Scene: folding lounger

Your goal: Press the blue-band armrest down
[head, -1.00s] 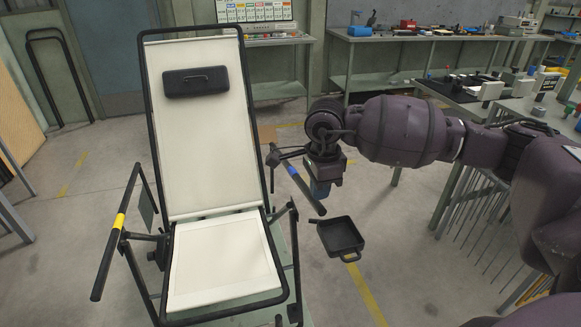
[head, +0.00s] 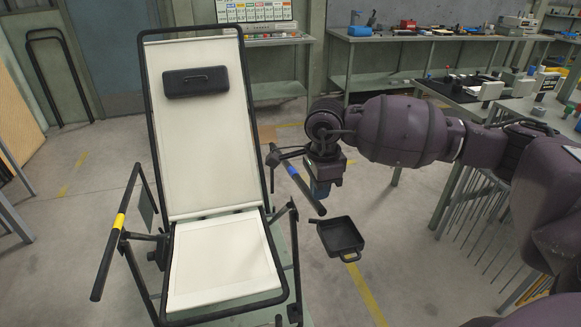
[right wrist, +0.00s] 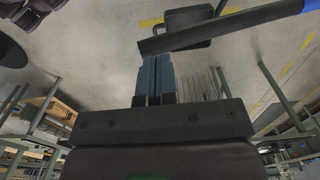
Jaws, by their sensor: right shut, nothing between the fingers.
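The blue-band armrest (head: 308,193) is a black bar at the right side of the folding lounger (head: 205,120), with a blue band (head: 292,171) near its rear part. In the head view it slants down to the right. My right gripper (head: 320,192) is shut and empty, its blue fingers pointing down close to the front part of the bar. In the right wrist view the shut fingers (right wrist: 155,62) end right at the bar (right wrist: 220,28), near its end; I cannot tell whether they touch. The blue band shows at that view's upper right corner. My left gripper is out of view.
The yellow-band armrest (head: 110,243) is on the lounger's left side. A black tray-like bin (head: 340,236) lies on the floor below my right gripper. Workbenches (head: 400,38) with tools stand behind and to the right. The floor around the bin is mostly clear.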

